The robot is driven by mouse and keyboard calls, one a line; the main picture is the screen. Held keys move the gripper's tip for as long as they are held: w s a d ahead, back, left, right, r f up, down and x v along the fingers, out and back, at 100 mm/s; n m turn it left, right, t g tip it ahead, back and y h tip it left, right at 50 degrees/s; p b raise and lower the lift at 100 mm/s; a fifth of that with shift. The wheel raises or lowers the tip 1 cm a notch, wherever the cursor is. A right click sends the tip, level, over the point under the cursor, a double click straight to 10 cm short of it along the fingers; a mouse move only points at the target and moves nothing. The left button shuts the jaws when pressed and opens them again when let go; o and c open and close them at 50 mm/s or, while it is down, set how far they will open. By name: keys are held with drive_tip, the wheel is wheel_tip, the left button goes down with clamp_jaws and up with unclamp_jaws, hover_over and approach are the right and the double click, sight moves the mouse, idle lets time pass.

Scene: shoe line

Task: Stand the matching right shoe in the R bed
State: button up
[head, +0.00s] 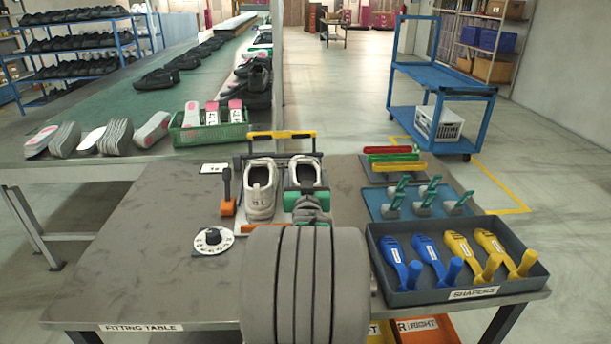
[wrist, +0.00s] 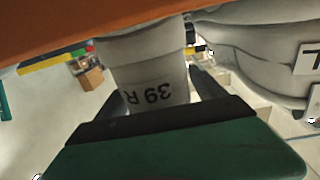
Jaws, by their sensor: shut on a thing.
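The right shoe (head: 306,174), pale grey-white, is upright in the right place of the shoe fixture (head: 281,136) on the table. My gripper (head: 309,196) is shut on its heel end. In the wrist view the shoe's heel (wrist: 145,75) is marked 39 R, upside down, and sits between the fingers. The left shoe (head: 261,190), marked L, stands just left of it in the fixture; its side (wrist: 265,50) also shows in the wrist view. The right shoe's sole is hidden, so I cannot tell whether it rests on the bed.
An orange-based lever (head: 228,205) and a white dial (head: 213,240) are left of the fixture. A shapers tray (head: 404,298), a blue mat with green-handled tools (head: 422,203) and coloured bars (head: 393,158) lie to the right. The table's left side is clear.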

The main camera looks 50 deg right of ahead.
drive_tip(key=shift+r, duration=0.1)
drive_tip(key=o, duration=1.8)
drive_tip(key=shift+o, duration=1.2)
drive_tip(key=shift+f, duration=0.2)
drive_tip(key=shift+r, duration=0.1)
wheel_tip(320, 180, up, 10)
drive_tip(key=p, duration=0.4)
